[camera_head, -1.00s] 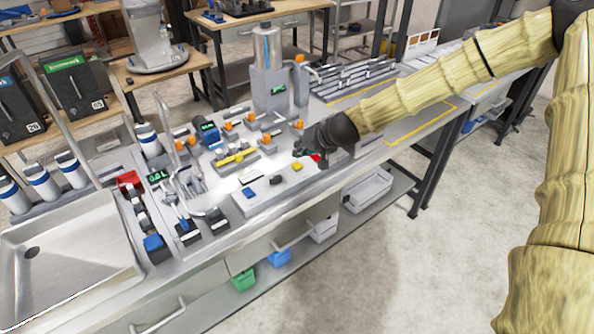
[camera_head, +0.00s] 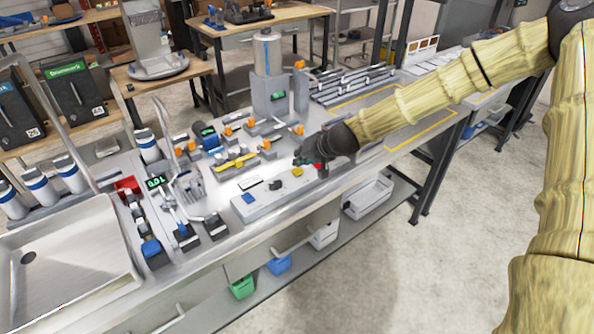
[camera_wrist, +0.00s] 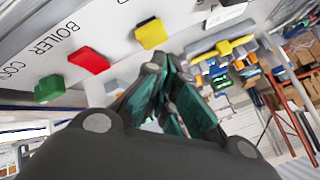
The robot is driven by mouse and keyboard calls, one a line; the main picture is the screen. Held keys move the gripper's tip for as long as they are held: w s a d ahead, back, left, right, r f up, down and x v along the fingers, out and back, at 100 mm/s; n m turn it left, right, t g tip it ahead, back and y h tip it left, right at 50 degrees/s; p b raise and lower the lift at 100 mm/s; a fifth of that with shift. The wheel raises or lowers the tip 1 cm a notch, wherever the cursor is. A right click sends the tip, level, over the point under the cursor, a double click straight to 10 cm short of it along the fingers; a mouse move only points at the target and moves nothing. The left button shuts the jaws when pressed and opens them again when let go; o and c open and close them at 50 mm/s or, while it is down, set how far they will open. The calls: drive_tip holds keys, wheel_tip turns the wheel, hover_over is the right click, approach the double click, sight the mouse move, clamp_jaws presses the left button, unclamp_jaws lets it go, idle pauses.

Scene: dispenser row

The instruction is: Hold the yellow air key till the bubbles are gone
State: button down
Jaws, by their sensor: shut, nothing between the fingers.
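The yellow key (camera_head: 297,172) is on the pale key panel (camera_head: 262,204) at the bench's front edge. It also shows in the wrist view (camera_wrist: 151,33), beside a red key (camera_wrist: 88,61) and a green key (camera_wrist: 48,88). My gripper (camera_head: 299,160) is shut and empty, just behind the yellow key in the head view. In the wrist view its green-padded fingertips (camera_wrist: 168,62) are near the yellow key. I cannot tell whether they touch it. A clear cylinder (camera_head: 267,52) stands at the back; bubbles cannot be made out.
A blue key (camera_head: 249,198) and a dark key (camera_head: 275,185) are left of the yellow one. Valves with orange knobs and a yellow bar (camera_head: 236,161) stand behind the panel. A sink (camera_head: 60,268) is at the left. A yellow-outlined bench area (camera_head: 418,130) is clear.

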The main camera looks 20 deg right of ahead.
drive_tip(key=shift+f, duration=0.1)
idle(0.6)
drive_tip(key=shift+f+b, duration=0.35)
